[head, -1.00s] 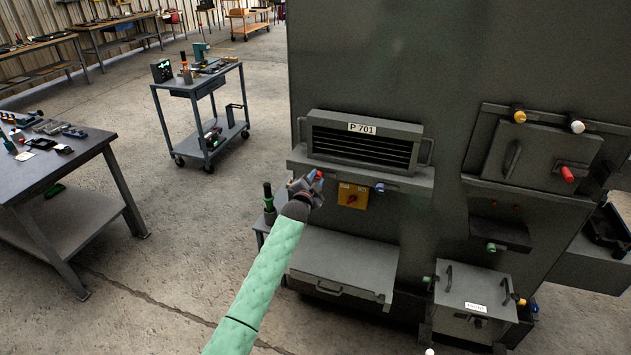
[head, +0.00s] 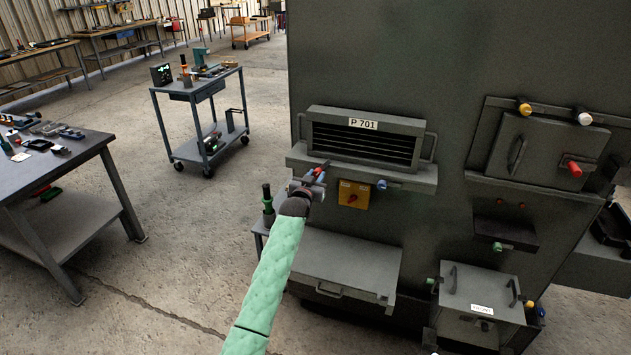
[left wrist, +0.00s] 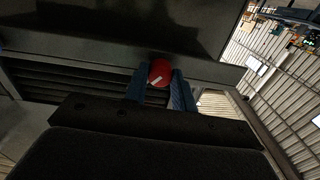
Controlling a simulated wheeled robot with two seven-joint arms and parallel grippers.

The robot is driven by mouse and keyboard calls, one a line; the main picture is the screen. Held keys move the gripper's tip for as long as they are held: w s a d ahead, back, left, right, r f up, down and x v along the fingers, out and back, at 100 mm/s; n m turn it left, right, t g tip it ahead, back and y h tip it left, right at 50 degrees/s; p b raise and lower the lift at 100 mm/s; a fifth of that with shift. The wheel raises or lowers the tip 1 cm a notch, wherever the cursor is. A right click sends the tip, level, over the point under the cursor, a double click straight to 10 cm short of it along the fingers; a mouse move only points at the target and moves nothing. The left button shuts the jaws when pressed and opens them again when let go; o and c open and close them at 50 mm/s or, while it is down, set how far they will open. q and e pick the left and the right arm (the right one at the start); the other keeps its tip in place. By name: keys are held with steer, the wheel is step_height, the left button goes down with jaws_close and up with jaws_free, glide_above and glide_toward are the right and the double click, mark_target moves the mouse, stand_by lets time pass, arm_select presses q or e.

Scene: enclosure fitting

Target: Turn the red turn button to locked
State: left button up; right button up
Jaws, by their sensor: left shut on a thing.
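The red turn button (left wrist: 160,72) shows in the left wrist view as a round red knob with a short slanted white mark. It is between the two blue fingers of my left gripper (left wrist: 162,90), which is shut on it. In the head view the left gripper (head: 316,177) is at the lower left corner of the vented P 701 unit (head: 361,146), with the red button (head: 323,167) showing at its fingertips. The fingers hide part of the button there. My right gripper is not in view.
A blue knob (head: 382,185) and a yellow plate (head: 358,188) with a red switch are just right of the gripper. A panel with a red handle (head: 573,168) is at the right. A grey lidded box (head: 345,262) juts out below.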

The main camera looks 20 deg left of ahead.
arm_select(q)
steer(key=n+b, duration=0.1)
steer(key=n, duration=0.2)
steer(key=shift+f+n, duration=0.15)
steer(key=shift+n, duration=2.05)
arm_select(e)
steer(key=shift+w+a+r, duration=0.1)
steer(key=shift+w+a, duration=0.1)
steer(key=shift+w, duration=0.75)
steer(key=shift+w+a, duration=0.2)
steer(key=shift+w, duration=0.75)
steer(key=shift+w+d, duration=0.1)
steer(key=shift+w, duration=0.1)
arm_select(q)
steer(key=o, duration=1)
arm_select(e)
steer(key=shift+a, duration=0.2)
